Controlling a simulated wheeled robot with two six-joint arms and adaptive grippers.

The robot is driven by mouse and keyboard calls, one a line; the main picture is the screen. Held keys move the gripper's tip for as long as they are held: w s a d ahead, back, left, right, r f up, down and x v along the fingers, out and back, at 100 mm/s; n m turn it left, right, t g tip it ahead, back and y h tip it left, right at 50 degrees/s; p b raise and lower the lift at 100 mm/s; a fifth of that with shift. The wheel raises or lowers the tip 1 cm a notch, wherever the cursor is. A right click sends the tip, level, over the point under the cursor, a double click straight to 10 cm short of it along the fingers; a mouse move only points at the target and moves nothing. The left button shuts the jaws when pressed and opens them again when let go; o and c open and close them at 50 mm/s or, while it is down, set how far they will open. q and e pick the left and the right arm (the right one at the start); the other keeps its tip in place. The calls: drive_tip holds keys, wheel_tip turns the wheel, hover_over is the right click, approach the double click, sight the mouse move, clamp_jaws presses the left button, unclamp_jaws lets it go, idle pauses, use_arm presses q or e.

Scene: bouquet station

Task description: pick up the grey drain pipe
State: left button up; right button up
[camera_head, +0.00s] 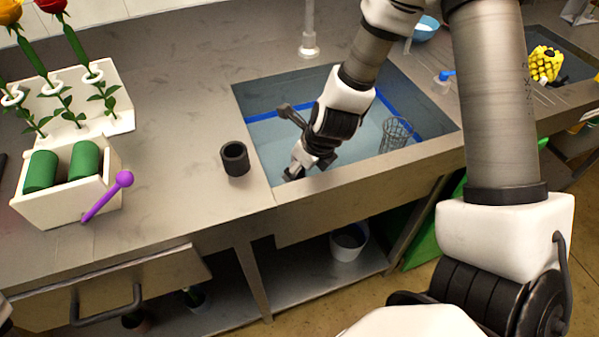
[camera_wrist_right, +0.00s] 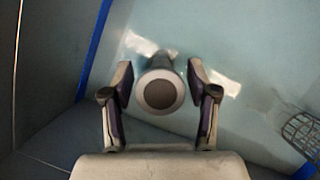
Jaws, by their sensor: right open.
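The grey drain pipe (camera_wrist_right: 160,75) stands in the sink in the right wrist view, seen from its end as a pale grey ring around a dark centre. My right gripper (camera_wrist_right: 160,97) is open, with one finger on each side of the pipe's end; I cannot tell whether either finger touches it. In the head view my right gripper (camera_head: 304,163) reaches down into the sink at its left front part. The pipe cannot be made out there, hidden by the gripper and the sink's front edge. My left gripper is not in view.
The sink (camera_head: 258,100) has steep walls close around my right gripper. A wire mesh cup (camera_head: 396,134) stands in it to the right. A black cup (camera_head: 235,158) sits on the counter left of the sink. A faucet (camera_head: 308,40) rises behind.

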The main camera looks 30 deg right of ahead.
drive_tip(key=x, duration=0.3)
drive_tip(key=shift+b, duration=0.4)
drive_tip(key=shift+r, duration=0.15)
drive_tip(key=c, duration=0.4)
clamp_jaws()
drive_tip(key=shift+r, duration=0.1)
